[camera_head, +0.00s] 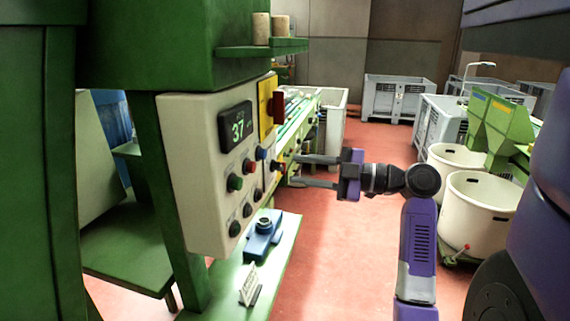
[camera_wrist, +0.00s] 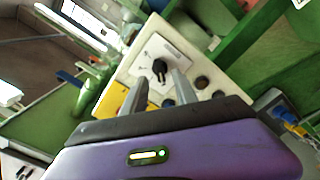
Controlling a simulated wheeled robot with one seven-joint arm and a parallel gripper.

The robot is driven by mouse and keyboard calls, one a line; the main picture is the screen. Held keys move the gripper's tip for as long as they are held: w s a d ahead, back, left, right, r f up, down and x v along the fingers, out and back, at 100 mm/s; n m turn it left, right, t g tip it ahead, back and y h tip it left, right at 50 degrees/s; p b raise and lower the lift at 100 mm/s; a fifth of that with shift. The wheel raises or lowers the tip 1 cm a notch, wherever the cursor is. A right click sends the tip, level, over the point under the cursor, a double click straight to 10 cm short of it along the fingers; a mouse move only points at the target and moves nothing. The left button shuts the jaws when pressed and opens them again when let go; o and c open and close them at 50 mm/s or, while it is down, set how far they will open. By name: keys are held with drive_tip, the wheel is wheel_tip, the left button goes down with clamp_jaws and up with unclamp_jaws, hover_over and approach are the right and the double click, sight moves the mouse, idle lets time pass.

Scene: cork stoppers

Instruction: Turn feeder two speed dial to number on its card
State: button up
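A cream control panel (camera_head: 200,160) with a lit display (camera_head: 236,128) reading 37 and several knobs and buttons stands at the left in the head view. My gripper (camera_head: 292,170) is beside its right edge, fingers apart and pointing at it. In the wrist view a black dial (camera_wrist: 159,68) on a white plate (camera_wrist: 180,58) sits ahead, between the open fingertips (camera_wrist: 160,78); I cannot tell whether they touch it. Its scale and label are too small to read. A small white card (camera_head: 249,284) stands on the lower shelf; its print is unreadable.
A yellow plate with a red handle (camera_head: 278,108) juts from the panel's upper right. A blue device (camera_head: 264,236) sits on the green lower shelf (camera_head: 278,248). Cork stoppers (camera_head: 262,29) stand on a ledge above. White bins (camera_head: 482,213) are at the right; red floor lies between.

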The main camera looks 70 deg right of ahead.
sight(282, 167)
drive_tip(key=shift+w+a+p, duration=0.15)
drive_tip(key=shift+w+p, duration=0.25)
drive_tip(key=shift+w, duration=1.8)
drive_tip(key=shift+c, duration=0.2)
clamp_jaws()
